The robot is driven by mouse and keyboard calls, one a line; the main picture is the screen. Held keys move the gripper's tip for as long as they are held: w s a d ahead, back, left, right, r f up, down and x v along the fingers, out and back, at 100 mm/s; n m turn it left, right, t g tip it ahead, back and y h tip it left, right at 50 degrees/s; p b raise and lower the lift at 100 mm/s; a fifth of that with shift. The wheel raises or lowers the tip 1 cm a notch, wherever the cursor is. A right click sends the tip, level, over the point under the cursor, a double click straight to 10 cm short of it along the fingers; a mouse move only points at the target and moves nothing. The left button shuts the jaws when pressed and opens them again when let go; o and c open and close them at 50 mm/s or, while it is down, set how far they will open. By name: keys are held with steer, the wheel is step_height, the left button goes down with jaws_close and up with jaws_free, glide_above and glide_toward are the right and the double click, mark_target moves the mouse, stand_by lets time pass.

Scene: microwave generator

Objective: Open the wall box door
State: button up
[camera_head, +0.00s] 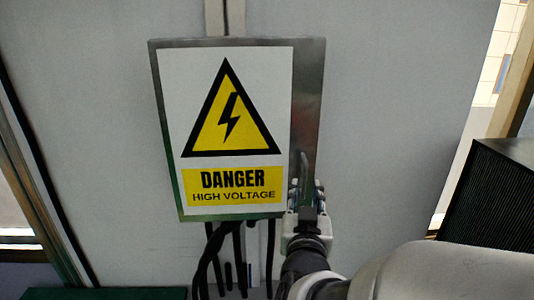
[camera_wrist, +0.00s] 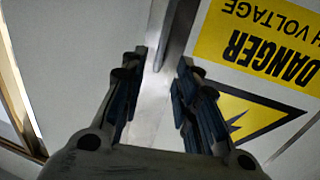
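The wall box (camera_head: 308,90) is a grey metal box on the wall, and its door looks closed. A white and yellow danger sign (camera_head: 222,125) covers most of its front. A slim handle-like metal piece (camera_head: 304,165) shows on the bare strip right of the sign. My gripper (camera_head: 307,188) is at the box's lower right, just below that piece. In the wrist view my gripper (camera_wrist: 161,62) has its fingers apart, with the metal strip between and beyond them. The sign lies to the right there, upside down. Whether the fingers touch the handle cannot be told.
Black cables (camera_head: 212,255) hang below the box. A dark ribbed unit (camera_head: 490,195) stands at the right. The wall panel (camera_head: 400,90) right of the box is bare. A post (camera_head: 35,150) runs down the left side.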

mark_target(305, 176)
steer(key=w, duration=0.3)
steer(key=w+d, duration=0.1)
steer(key=w, duration=0.2)
steer(key=w+p, duration=0.1)
steer(key=w, duration=0.2)
steer(key=shift+d, duration=0.4)
jaws_close()
